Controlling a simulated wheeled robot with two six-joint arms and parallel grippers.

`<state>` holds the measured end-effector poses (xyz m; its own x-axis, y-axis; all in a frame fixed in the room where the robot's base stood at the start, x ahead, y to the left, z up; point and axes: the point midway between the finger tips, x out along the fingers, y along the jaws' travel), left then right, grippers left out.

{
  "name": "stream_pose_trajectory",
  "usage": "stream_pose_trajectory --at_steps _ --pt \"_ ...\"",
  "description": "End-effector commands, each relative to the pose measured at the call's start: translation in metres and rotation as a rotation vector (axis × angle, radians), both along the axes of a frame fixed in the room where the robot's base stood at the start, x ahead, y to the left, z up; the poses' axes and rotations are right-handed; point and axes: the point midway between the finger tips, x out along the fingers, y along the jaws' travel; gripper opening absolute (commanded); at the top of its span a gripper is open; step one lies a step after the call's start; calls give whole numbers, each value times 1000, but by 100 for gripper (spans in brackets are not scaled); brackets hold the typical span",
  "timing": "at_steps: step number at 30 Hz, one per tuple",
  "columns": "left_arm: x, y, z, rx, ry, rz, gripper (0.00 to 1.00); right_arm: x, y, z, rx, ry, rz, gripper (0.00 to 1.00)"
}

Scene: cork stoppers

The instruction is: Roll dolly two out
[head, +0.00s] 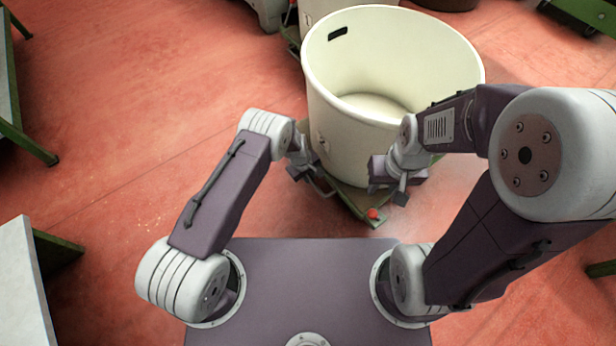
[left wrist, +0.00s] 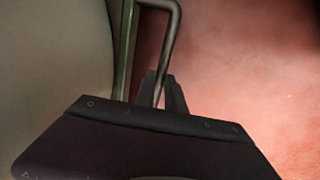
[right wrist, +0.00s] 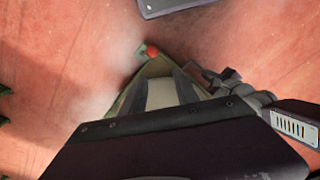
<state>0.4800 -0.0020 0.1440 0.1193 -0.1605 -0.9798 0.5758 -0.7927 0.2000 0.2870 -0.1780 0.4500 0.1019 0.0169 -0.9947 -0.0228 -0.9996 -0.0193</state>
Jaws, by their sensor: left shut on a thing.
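A large cream tub (head: 335,120) stands upright on a green dolly (head: 352,200) in front of me. The dolly's near corner has a red knob (head: 374,213), also visible in the right wrist view (right wrist: 152,51). My left gripper (head: 312,179) is low at the tub's left side. In the left wrist view its fingers (left wrist: 161,88) are shut on the dolly's metal loop handle (left wrist: 171,40). My right gripper (head: 401,192) is low at the tub's right near side, by the dolly. Its fingers are unclear, and I cannot tell whether it touches anything. No dolly number is readable.
Another tub (head: 320,8) stands close behind the near one, partly hidden. A green-framed piece (head: 588,14) is at the far right. A pale-topped table (head: 18,280) is at the left. The red floor (head: 110,160) left of the tub is largely clear.

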Motion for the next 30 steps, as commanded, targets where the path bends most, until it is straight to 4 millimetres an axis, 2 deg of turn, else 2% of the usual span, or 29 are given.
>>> stream_pose_trajectory --at_steps 6,7,9,19,27,30 --pt "-4 5 -2 5 13 1 0 0 0 1 0 0 0 36" --pt "-4 5 -2 5 13 1 17 0 0 1 0 0 0 36" --pt "-4 5 -2 6 14 -1 36 0 0 1 0 0 0 36" --pt "-3 3 3 3 9 0 36 0 0 4 0 0 0 36" --pt "-9 13 63 3 9 3 36 0 0 50 0 0 0 36" --pt "-11 16 79 4 10 3 36 0 0 60 0 0 0 36"
